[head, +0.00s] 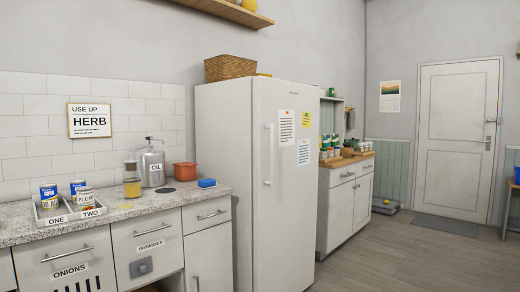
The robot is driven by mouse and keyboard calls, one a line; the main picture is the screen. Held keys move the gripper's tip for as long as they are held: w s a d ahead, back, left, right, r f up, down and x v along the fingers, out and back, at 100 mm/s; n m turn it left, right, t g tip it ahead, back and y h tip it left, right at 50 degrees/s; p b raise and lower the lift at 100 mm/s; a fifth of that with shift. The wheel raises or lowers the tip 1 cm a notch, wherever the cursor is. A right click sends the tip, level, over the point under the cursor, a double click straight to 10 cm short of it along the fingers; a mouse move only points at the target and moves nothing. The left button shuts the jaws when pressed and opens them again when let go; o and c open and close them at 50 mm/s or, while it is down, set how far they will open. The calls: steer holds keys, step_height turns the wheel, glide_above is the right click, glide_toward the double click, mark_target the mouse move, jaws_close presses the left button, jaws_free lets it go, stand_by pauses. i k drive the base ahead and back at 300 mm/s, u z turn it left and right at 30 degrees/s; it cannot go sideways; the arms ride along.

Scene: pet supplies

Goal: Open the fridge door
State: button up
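A tall white fridge (240,180) stands in the middle of the head view, between the counter on the left and a small cabinet on the right. Its door (288,215) faces right and toward me and looks shut. A long vertical white handle (268,155) runs along the door's left side. Several paper notes, white and yellow, are stuck on the door's upper part. My gripper is not in this view.
A speckled counter (128,210) with cans, an oil container and a red pot runs along the left. A wicker basket (230,68) sits on the fridge. A white cabinet (345,210) stands beyond it. Bare wooden floor (410,260) lies at the right.

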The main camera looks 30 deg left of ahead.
mark_target(285, 172)
steer(key=u, duration=0.45)
steer(key=i, duration=1.15)
steer(key=u, duration=0.35)
